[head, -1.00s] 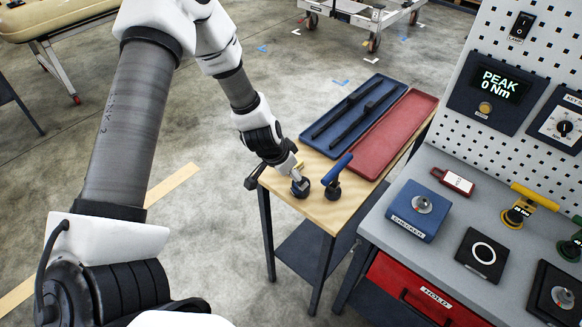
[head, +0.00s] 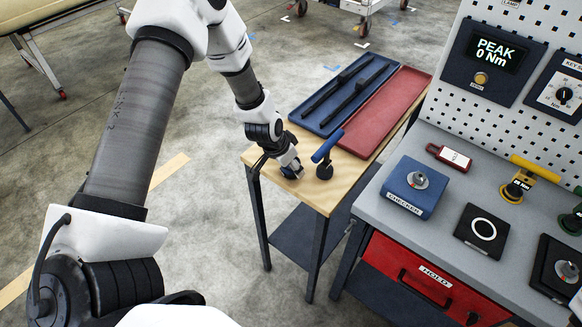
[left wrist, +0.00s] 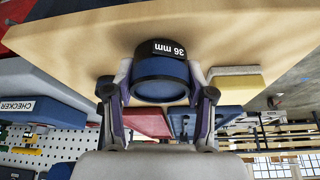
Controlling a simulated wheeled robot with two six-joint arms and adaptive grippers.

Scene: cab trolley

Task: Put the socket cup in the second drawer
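The socket cup, a dark blue cylinder with a black band marked 36 mm, shows upright-looking in the left wrist view (left wrist: 160,82) on the wooden table top. My left gripper (left wrist: 162,85) has one finger on each side of it, very close. I cannot tell whether the fingers press on it. In the head view my left gripper (head: 292,171) is down at the small table's near left corner and mostly hides the cup. A red drawer (head: 408,282) labelled HOLD is under the workbench and looks shut. My right gripper is not in view.
A tool with a blue handle (head: 327,147) stands just right of the gripper. A blue tray (head: 340,112) with black bars and a red tray (head: 378,118) lie behind. The workbench holds a blue CHECKER block (head: 412,190) and a black pad (head: 482,228).

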